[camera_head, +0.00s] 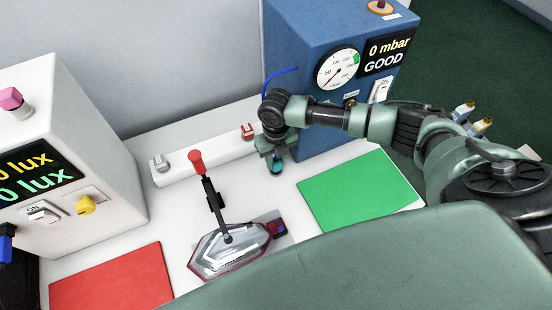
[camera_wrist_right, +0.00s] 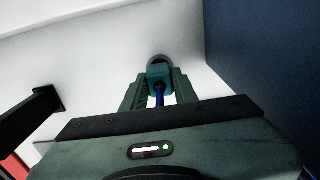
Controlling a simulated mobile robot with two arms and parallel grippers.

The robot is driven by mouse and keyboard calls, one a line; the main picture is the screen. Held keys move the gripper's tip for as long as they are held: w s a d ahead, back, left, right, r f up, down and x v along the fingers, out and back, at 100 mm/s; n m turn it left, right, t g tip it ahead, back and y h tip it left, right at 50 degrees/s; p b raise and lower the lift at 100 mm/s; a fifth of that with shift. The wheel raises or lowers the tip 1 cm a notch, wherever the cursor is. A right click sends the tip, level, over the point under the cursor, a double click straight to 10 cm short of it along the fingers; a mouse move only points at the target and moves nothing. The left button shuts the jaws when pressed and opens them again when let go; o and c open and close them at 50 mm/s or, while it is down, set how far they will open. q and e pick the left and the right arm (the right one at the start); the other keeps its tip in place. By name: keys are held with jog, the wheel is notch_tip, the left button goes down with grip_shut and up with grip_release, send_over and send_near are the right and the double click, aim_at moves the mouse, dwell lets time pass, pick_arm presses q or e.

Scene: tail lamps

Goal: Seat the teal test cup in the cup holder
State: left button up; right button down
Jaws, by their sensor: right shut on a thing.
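My right gripper (camera_head: 276,165) reaches in from the right and points down beside the blue tester box (camera_head: 305,45). In the right wrist view its fingers (camera_wrist_right: 160,88) are closed around the teal test cup (camera_wrist_right: 159,73). A blue hose (camera_wrist_right: 159,95) runs from the cup back between the fingers. In the head view the gripper largely hides the cup. My left gripper is not in view.
A tail lamp (camera_head: 215,262) lies in the middle of the table, with a red-knobbed lever clamp (camera_head: 198,165) over it. A green mat (camera_head: 360,190) and red mat (camera_head: 112,283) are empty.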

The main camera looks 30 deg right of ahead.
jog(key=c, duration=1)
grip_release()
jog(key=shift+r, duration=0.1)
notch_tip(320, 180, up, 8)
jog(key=shift+f+b, duration=0.15)
jog(key=shift+b, duration=0.6)
